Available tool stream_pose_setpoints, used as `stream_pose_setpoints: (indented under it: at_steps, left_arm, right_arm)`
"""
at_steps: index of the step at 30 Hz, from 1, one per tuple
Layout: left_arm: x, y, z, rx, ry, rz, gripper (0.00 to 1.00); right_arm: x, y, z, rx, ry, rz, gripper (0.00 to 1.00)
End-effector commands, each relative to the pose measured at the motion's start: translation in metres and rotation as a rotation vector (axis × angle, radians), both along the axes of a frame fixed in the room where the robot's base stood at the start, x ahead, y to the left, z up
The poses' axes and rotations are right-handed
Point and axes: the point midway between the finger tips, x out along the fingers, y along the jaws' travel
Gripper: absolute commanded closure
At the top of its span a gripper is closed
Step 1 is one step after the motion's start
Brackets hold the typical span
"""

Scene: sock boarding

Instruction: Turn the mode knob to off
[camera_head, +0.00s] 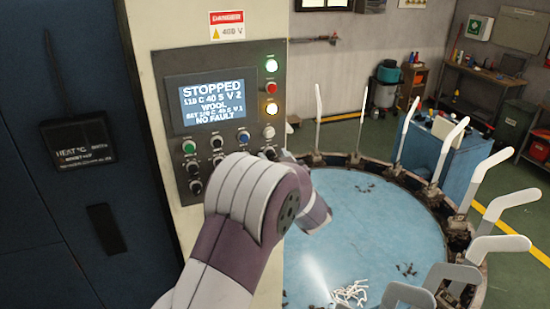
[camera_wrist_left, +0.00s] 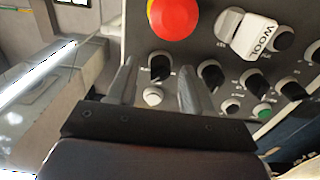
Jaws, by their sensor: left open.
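The control panel (camera_head: 160,72) is on the cream cabinet in the head view; its screen (camera_head: 213,101) reads STOPPED and NO FAULT. My left arm covers its lower right part and hides my left gripper there. In the left wrist view, my left gripper (camera_wrist_left: 158,64) is open, with one finger on each side of a black knob (camera_wrist_left: 160,66) and a white button (camera_wrist_left: 153,96). The knob's label is too small to read, so I cannot tell if it is the mode knob. Contact with the fingers is not clear. My right gripper is not in view.
A red mushroom button (camera_wrist_left: 174,17) is close above the fingers in the left wrist view, with a WOOL tag (camera_wrist_left: 257,37) to its right. A round blue table (camera_head: 370,245) ringed with upright white boards (camera_head: 445,145) stands right of the cabinet.

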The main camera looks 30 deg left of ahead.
Motion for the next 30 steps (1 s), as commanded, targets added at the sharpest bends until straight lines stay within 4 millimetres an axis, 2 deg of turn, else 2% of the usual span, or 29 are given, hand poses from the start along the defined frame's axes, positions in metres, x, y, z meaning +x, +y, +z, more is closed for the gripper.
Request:
stream_pose_setpoints:
  at_steps: [1,5,6,11,17,30]
  left_arm:
    - [0.000,0.000,0.000,0.000,0.000,0.000,0.53]
    - [0.000,0.000,0.000,0.000,0.000,0.000,0.95]
    - [0.000,0.000,0.000,0.000,0.000,0.000,1.00]
    - [0.000,0.000,-0.001,-0.002,-0.002,0.000,1.00]
    - [0.000,0.000,-0.003,-0.033,-0.040,0.001,1.00]
    - [-0.001,0.000,-0.007,-0.246,-0.292,0.000,1.00]
  right_arm:
    - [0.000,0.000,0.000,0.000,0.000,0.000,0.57]
    - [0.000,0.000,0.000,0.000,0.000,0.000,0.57]
    - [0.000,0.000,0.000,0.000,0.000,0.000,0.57]
    - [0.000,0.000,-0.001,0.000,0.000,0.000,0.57]
    - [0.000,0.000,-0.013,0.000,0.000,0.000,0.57]
    - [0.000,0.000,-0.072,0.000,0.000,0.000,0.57]
